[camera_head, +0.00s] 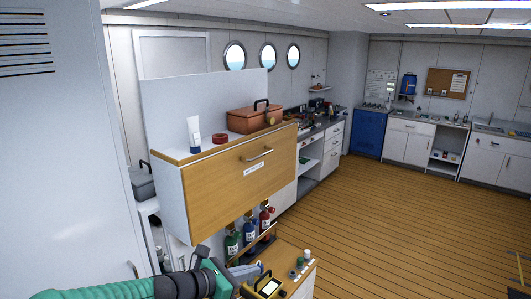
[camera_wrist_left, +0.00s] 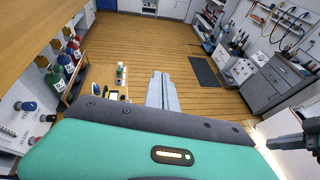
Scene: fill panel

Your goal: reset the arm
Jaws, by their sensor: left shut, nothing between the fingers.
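My left arm, green with dark joints, comes in at the bottom left of the head view. Its gripper (camera_head: 246,270) is low in front of the hanging wooden-front cabinet (camera_head: 243,180), close to the small wooden bench top. In the left wrist view the two grey fingers of the left gripper (camera_wrist_left: 162,92) lie together, shut and empty, with the plank floor behind them. A dark arm part juts in at the right edge of the left wrist view; I cannot tell whether its gripper is open or shut.
Red, blue and green bottles (camera_head: 250,231) stand on a rack under the cabinet. A yellow-framed device (camera_head: 268,286) and small jars (camera_head: 306,255) are on the bench by my gripper. A brown toolbox (camera_head: 254,119) sits on the cabinet. The floor (camera_head: 390,220) is clear.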

